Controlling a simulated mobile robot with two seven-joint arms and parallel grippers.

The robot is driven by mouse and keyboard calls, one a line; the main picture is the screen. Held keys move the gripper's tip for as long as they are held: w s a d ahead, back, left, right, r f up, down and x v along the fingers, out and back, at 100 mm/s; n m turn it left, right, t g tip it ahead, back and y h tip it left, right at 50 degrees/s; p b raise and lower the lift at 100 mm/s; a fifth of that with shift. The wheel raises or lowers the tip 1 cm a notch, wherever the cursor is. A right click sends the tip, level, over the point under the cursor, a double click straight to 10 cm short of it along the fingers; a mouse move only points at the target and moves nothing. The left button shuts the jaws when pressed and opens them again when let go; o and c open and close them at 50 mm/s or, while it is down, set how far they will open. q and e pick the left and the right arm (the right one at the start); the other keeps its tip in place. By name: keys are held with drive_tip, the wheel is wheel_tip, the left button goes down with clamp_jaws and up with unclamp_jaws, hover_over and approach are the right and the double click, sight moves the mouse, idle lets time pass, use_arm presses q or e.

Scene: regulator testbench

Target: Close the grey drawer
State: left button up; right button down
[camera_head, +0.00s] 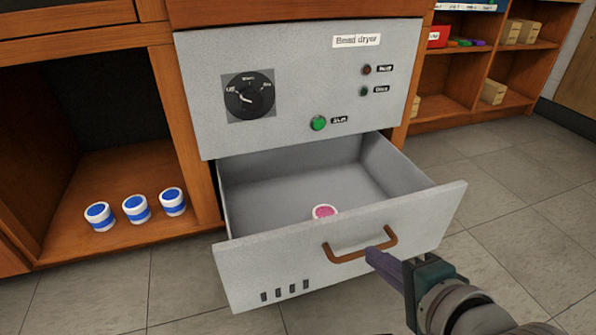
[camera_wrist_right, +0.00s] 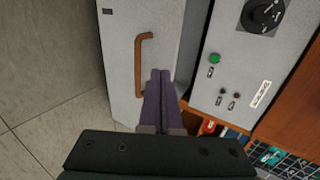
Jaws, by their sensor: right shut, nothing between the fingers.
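The grey drawer (camera_head: 350,249) of the bead dryer stands pulled out in the head view, with its inside showing. Its brown handle (camera_head: 360,250) is on the front face; the handle also shows in the right wrist view (camera_wrist_right: 140,65). A small white container with a pink top (camera_head: 324,212) sits inside the drawer. My right gripper (camera_head: 372,254) is shut and empty, its purple fingers close to the right end of the handle. Whether they touch the drawer front I cannot tell. My left gripper is not in view.
The bead dryer panel (camera_head: 295,85) above has a black dial (camera_head: 249,95) and a green button (camera_head: 318,123). Several blue-and-white jars stand in the left cubby (camera_head: 138,208). Shelves (camera_head: 470,75) stand at the back right. The tiled floor (camera_head: 530,215) right of the drawer is clear.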

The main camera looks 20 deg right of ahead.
sight(341, 223)
drive_tip(key=b+x, duration=0.1)
drive_tip(key=x, duration=0.1)
drive_tip(key=b+x, duration=0.2)
drive_tip(key=x, duration=0.1)
drive_tip(key=r+b+x, duration=0.1)
drive_tip(key=b+x, duration=0.1)
drive_tip(key=shift+w+f, duration=0.1)
drive_tip(key=shift+w, duration=0.5)
drive_tip(key=shift+w+b, duration=0.3)
drive_tip(key=shift+w, duration=0.15)
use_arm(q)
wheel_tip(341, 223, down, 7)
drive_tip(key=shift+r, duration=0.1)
